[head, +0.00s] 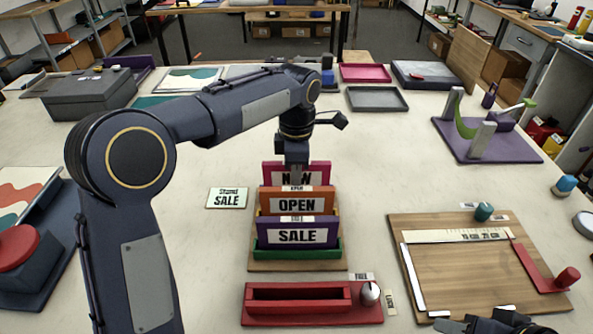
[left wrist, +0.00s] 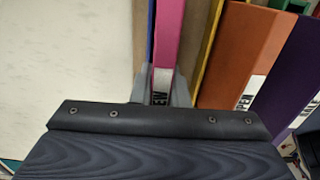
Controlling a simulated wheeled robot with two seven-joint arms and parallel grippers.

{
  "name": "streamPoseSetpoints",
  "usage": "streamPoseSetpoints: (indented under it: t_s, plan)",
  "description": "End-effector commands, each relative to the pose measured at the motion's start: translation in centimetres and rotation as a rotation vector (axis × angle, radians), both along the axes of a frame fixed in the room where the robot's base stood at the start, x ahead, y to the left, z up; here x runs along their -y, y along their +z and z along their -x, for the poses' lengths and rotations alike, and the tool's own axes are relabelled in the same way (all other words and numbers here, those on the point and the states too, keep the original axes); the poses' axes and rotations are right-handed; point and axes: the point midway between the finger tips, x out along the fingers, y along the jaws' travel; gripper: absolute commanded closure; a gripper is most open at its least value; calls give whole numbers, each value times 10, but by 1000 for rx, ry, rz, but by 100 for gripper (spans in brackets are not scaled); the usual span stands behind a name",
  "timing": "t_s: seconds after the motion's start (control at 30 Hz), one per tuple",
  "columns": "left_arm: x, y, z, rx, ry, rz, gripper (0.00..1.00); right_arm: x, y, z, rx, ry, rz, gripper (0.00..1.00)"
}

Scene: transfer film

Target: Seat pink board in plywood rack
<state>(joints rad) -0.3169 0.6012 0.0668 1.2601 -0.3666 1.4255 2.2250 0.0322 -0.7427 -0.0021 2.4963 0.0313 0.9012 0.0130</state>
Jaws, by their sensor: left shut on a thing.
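The pink board (head: 319,173), lettered partly "NEW", stands upright at the back of the plywood rack (head: 256,266). The orange OPEN board (head: 271,205) and purple SALE board (head: 266,234) stand in front of it. My left gripper (head: 296,172) is shut on the pink board's upper edge from above. In the left wrist view the fingers (left wrist: 162,88) straddle the pink board (left wrist: 168,40), left of the orange board (left wrist: 240,55) and purple board (left wrist: 302,75). The pink board's lower edge is hidden, so its depth cannot be told. My right gripper (head: 500,324) shows only partly at the bottom edge.
A wooden board (head: 480,270) with a ruler and red part lies right. A purple stand (head: 500,150) is farther back.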

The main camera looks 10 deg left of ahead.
Motion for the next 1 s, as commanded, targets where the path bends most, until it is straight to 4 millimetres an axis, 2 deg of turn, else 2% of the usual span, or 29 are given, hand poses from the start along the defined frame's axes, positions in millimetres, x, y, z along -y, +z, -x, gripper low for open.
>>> streamPoseSetpoints:
  t_s: [0.13, 0.17, 0.3, 0.67, 0.77, 1.0]
  plan:
    - [0, -4, 0, 0, 0, 0, 100, 0, -2, 0, 0, 0, 0, 61]
    - [0, -3, 0, 0, 0, 1, 82, 0, -1, 0, 0, 0, 0, 61]
    - [0, -3, 0, 0, 0, 0, 64, 0, -1, 0, 0, 0, 0, 61]
    - [0, 3, 0, 1, 1, 0, 64, 0, 1, 0, 0, 0, 0, 61]
    - [0, 16, -1, 3, 1, 1, 64, 0, 2, 0, 0, 0, 0, 61]
    - [0, 69, -1, 5, 0, 1, 64, 0, 10, 0, 0, 0, 0, 61]
